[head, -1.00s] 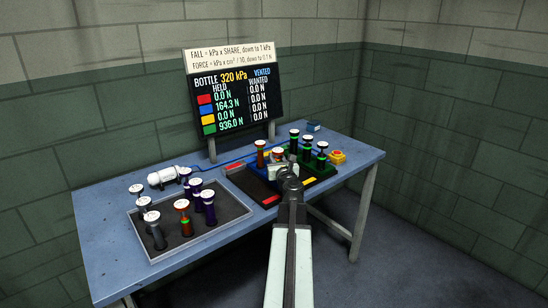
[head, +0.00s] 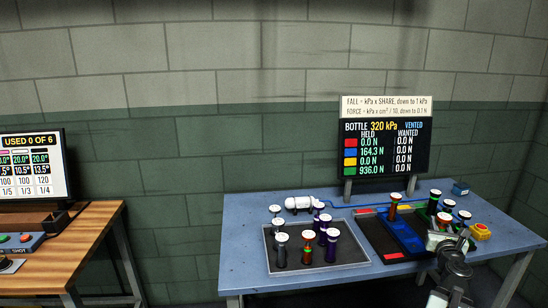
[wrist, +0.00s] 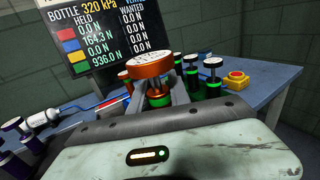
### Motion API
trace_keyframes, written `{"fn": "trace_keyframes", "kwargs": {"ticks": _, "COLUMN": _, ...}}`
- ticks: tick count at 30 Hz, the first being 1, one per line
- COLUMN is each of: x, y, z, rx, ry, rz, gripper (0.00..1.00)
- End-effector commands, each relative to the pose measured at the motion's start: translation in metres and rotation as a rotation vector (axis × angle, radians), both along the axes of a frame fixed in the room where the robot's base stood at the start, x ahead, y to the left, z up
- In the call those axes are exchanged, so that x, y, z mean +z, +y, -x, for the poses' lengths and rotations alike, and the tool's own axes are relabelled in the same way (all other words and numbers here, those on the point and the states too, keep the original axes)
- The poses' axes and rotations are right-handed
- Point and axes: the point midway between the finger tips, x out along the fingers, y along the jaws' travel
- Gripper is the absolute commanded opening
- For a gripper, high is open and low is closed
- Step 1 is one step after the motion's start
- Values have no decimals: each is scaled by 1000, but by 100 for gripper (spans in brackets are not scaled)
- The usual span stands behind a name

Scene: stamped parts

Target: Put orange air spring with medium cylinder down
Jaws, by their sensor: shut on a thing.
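My gripper (head: 443,241) is shut on an orange air spring (wrist: 150,66) at the right part of the dark station. In the wrist view the spring has a wide orange top, a grey stem and a green band low between the jaws. In the head view its pale top (head: 443,217) shows above the gripper; most of its body is hidden. Whether its foot touches the station is hidden. Another orange-brown spring (head: 394,204) stands in the station's blue strip (head: 405,238). An orange spring with a green band (head: 307,248) stands in the grey tray (head: 268,262).
Several green springs (head: 449,206) stand close behind and right of my gripper. A yellow block with a red button (head: 480,232) is at the right. The board (head: 388,146) reads 320 kPa, vented. The tray holds several purple and grey springs. The table's front left (head: 242,275) is clear.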

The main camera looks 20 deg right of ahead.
Motion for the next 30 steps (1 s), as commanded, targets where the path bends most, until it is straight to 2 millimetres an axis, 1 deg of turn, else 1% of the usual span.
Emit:
{"fn": "trace_keyframes", "kwargs": {"ticks": 1, "x": 38, "y": 0, "z": 0, "rx": 0, "ry": 0, "rz": 0, "gripper": 0}}
{"fn": "trace_keyframes", "kwargs": {"ticks": 3, "x": 65, "y": 0, "z": -1, "rx": 1, "ry": 0, "rz": 0, "gripper": 0}}
{"fn": "trace_keyframes", "kwargs": {"ticks": 6, "x": 101, "y": 0, "z": -1, "rx": 1, "ry": 0, "rz": 0, "gripper": 0}}
{"fn": "trace_keyframes", "kwargs": {"ticks": 9, "x": 127, "y": 0, "z": -1, "rx": 1, "ry": 0, "rz": 0, "gripper": 0}}
{"fn": "trace_keyframes", "kwargs": {"ticks": 10, "x": 132, "y": 1, "z": -1, "rx": 1, "ry": 0, "rz": 0, "gripper": 0}}
{"fn": "trace_keyframes", "kwargs": {"ticks": 13, "x": 138, "y": 1, "z": -1, "rx": 2, "ry": 0, "rz": 0, "gripper": 0}}
{"fn": "trace_keyframes", "kwargs": {"ticks": 18, "x": 134, "y": 1, "z": -1, "rx": 2, "ry": 0, "rz": 0, "gripper": 0}}
{"fn": "trace_keyframes", "kwargs": {"ticks": 26, "x": 134, "y": 2, "z": -2, "rx": 4, "ry": 0, "rz": 0, "gripper": 0}}
{"fn": "trace_keyframes", "kwargs": {"ticks": 30, "x": 134, "y": 6, "z": -8, "rx": 13, "ry": 0, "rz": 0, "gripper": 0}}
